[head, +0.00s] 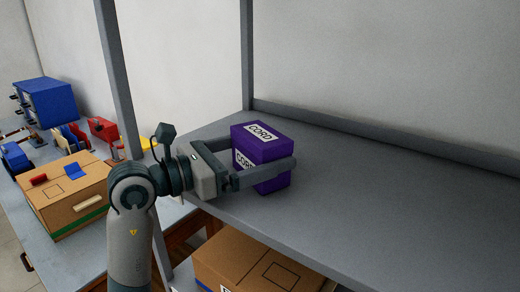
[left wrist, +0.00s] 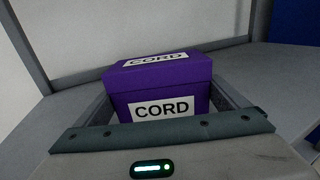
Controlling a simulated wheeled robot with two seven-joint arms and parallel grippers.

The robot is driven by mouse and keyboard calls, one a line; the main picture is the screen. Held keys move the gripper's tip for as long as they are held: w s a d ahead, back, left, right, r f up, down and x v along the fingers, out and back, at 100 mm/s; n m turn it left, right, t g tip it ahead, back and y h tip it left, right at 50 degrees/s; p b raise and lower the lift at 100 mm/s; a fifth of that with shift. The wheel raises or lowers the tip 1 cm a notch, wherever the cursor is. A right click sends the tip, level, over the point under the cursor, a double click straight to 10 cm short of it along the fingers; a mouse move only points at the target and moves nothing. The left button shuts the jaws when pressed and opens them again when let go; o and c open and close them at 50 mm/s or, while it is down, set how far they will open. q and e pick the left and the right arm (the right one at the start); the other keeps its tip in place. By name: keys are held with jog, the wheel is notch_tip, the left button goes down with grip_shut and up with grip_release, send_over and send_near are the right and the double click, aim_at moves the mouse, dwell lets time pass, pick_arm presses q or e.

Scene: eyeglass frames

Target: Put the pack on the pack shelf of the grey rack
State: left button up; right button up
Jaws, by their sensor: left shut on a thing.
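The pack is a purple box labelled CORD (head: 273,142). It stands upright at the left end of a shelf of the grey rack (head: 390,205). My left gripper (head: 272,170) comes in from the left, with its fingers on both sides of the pack, shut on it. In the left wrist view the pack (left wrist: 160,85) sits between the fingers, its CORD label facing the camera. The pack's underside is hidden, so I cannot tell whether it touches the shelf. My right gripper is not in view.
Grey rack posts (head: 120,75) rise left of and behind the pack. A cardboard box (head: 250,265) sits below the shelf. A workbench at the left holds another cardboard box (head: 68,195), blue drawers (head: 48,100) and small items. The shelf right of the pack is clear.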

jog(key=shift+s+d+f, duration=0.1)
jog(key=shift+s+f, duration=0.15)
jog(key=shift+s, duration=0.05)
pick_arm(q)
jog(key=shift+f, duration=0.15)
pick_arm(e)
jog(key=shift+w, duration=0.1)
pick_arm(q)
jog(key=o, duration=0.8)
jog(key=shift+o, duration=0.5)
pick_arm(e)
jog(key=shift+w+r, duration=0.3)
